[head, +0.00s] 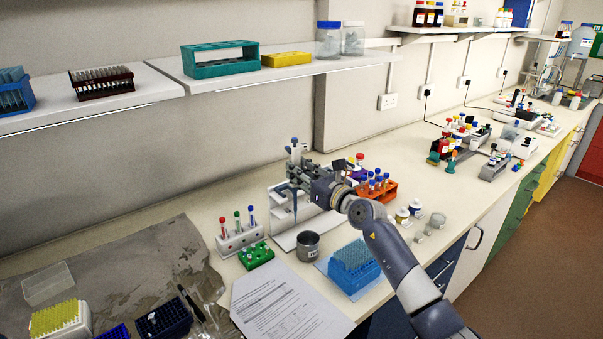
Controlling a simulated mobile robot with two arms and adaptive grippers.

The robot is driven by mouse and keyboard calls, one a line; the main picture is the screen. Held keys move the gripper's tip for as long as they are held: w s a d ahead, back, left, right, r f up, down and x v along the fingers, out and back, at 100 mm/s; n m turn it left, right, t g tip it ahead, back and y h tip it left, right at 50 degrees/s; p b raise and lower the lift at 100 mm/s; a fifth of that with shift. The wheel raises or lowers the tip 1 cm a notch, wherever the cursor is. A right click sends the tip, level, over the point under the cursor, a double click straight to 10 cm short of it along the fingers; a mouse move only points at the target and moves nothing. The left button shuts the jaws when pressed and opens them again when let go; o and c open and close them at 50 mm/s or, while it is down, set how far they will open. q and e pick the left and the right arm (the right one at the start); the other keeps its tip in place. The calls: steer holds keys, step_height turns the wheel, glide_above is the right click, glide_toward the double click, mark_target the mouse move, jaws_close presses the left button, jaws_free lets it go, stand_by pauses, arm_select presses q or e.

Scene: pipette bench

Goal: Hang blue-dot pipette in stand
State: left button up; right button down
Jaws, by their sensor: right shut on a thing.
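The pipette (295,151) is upright, with a white upper body, blue at its top and a thin bluish lower shaft. My right gripper (297,173) is shut on it, with the arm coming in from the lower right. The white stand (287,240) is on the bench just behind and around the pipette's lower part in the picture. My gripper and wrist hide part of the stand's top. I cannot tell whether the pipette touches the stand. My left gripper is not in view.
A grey metal cup (308,248) and a blue tip box (353,263) stand in front of the stand. A white tube rack (238,240) and a green rack (256,257) are to its left. An orange rack (377,192) is to its right. Paper (285,305) lies in front.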

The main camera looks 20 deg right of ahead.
steer(key=shift+b+x, duration=0.6)
steer(key=shift+x, duration=0.25)
steer(key=shift+w+a+b, duration=0.15)
steer(key=shift+w+b, duration=0.2)
steer(key=shift+w, duration=0.25)
steer(key=shift+b+x, duration=0.7)
steer(key=shift+x, duration=0.35)
steer(key=shift+s+f, duration=0.1)
steer(key=shift+f+b, duration=0.35)
steer(key=shift+f, duration=0.4)
